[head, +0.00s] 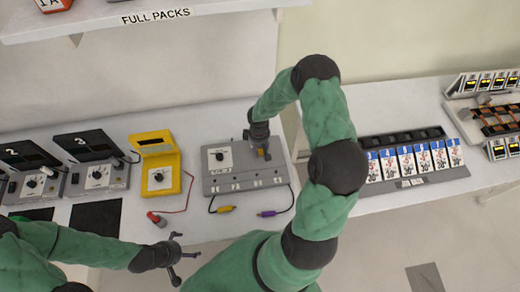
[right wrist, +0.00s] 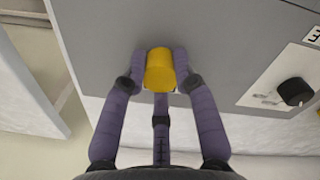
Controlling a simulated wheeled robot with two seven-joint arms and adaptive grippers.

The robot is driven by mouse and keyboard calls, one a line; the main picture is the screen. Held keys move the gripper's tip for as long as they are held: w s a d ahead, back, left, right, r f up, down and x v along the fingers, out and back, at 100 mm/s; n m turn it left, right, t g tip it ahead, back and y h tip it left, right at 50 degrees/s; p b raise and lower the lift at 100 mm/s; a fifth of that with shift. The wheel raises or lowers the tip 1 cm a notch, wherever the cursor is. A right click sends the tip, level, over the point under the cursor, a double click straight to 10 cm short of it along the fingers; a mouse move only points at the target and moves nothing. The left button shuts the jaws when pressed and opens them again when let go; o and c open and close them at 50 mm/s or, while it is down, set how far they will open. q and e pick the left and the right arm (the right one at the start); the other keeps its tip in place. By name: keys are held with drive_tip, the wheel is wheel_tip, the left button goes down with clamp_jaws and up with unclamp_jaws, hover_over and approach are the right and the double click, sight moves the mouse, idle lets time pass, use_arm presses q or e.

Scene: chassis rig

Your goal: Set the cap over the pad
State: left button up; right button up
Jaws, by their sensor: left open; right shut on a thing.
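My right gripper (head: 261,148) is shut on a yellow cap (right wrist: 160,70), at the upper right part of a grey chassis (head: 217,183). In the right wrist view the cap sits between the purple fingers of the gripper (right wrist: 160,80), against the grey surface. I cannot tell whether it touches that surface. The pad cannot be made out; the cap and gripper cover that spot. My left gripper (head: 178,259) is open and empty in front of the table's front edge.
The chassis has a dial panel (head: 220,158), a black knob (right wrist: 296,91) and yellow and purple plugs on leads. A yellow meter (head: 157,172) with a red lead stands left of it. A rack of packs (head: 414,160) lies right. A shelf (head: 140,22) hangs above.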

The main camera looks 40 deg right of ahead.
drive_tip(key=shift+f, duration=0.1)
drive_tip(key=o, duration=0.8)
drive_tip(key=shift+o, duration=0.2)
wheel_tip(320, 180, up, 12)
drive_tip(key=shift+a, duration=0.15)
idle(0.3)
